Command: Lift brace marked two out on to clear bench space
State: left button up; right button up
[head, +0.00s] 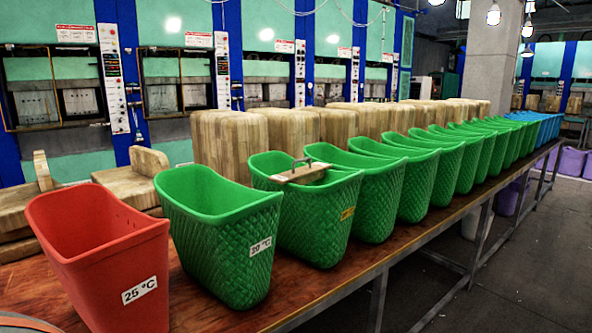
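A wooden brace (299,175) with a dark metal handle on top lies across the mouth of a green bin (318,222) in the head view. This is the second green bin from the left and has a small orange label. The near end of the brace is at the bin's front rim. Its underside is hidden in the bin, and I cannot read a number on it. Neither of my grippers is in view.
A red bin (98,262) labelled 25 °C and another green bin (222,235) stand to the left. More green bins continue right along the wooden bench (205,305). Wooden blocks (228,140) stand behind. Bare bench shows in front of the first green bin.

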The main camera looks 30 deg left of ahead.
aim_at(301, 176)
jog(key=i+u, duration=0.25)
jog(key=u, duration=0.15)
jog(key=i+l+u, duration=0.2)
jog(key=u, duration=0.2)
jog(key=i+l+u, duration=0.2)
jog(key=u, duration=0.2)
jog(key=i+l+u, duration=0.15)
jog(key=u, duration=0.25)
jog(key=i+l+u, duration=0.2)
jog(key=u, duration=0.25)
jog(key=i+l+u, duration=0.1)
jog(key=u, duration=0.3)
jog(key=l, duration=0.1)
